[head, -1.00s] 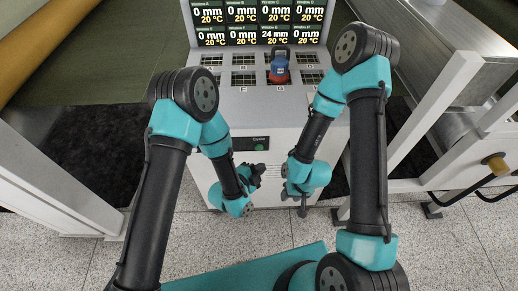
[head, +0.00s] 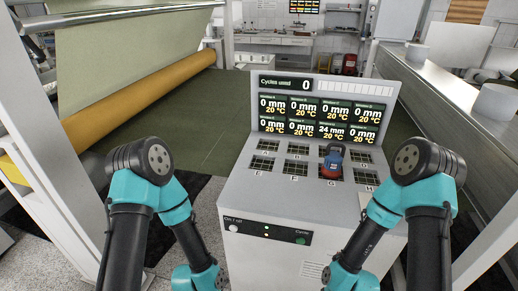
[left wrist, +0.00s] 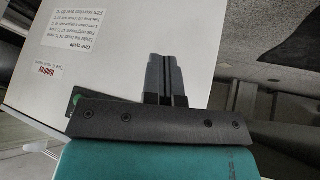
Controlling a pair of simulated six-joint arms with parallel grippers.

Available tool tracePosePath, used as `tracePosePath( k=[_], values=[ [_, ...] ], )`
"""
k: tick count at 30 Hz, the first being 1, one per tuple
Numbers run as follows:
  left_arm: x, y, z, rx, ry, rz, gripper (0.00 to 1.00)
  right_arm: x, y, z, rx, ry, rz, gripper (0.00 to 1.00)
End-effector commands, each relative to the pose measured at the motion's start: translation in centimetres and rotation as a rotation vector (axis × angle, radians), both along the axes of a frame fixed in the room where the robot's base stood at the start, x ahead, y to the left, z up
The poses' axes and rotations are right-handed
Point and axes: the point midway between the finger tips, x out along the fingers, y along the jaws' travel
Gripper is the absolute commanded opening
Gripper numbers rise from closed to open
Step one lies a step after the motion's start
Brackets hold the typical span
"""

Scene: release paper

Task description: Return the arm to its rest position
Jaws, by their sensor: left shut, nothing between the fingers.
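My left gripper (left wrist: 165,78) shows in the left wrist view with its two dark fingers together and nothing between them. Beyond it is the white face of the console (left wrist: 110,35). In the head view my left arm (head: 150,200) and my right arm (head: 410,205) are folded in front of the console (head: 285,195). Both grippers are below the lower edge of the head view. The right gripper is in no current view.
A yellow-orange roll (head: 140,97) lies at left, a metal rail (head: 465,115) at right. Printed labels (left wrist: 85,30) are on the console face.

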Motion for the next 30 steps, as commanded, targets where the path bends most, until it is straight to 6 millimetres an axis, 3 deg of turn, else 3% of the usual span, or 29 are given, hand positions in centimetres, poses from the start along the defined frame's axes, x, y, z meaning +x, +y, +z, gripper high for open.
tracePosePath(
  k=[1,3,6,9,13,30],
  values=[
    [-1.2,2.4,-0.2,-0.012,0.100,0.110,0.00,0.0,0.0,0.0,0.000,0.000,0.000,0.43],
    [-3.2,5.0,-0.4,-0.030,0.244,0.259,0.00,0.0,0.0,0.0,0.000,0.000,0.000,0.43],
    [-5.7,7.7,-0.4,-0.051,0.410,0.438,0.00,0.0,0.0,0.0,0.000,0.000,0.000,0.43],
    [-7.4,9.1,-0.3,-0.062,0.512,0.553,0.00,0.0,0.0,0.0,0.000,0.000,0.000,0.43],
    [-8.2,9.6,-0.2,-0.067,0.559,0.601,0.00,0.0,0.0,0.0,0.000,0.000,0.000,0.43],
    [-8.1,9.5,-0.2,-0.066,0.555,0.597,0.00,0.0,0.0,0.0,0.000,0.000,0.000,0.43]
  ],
)
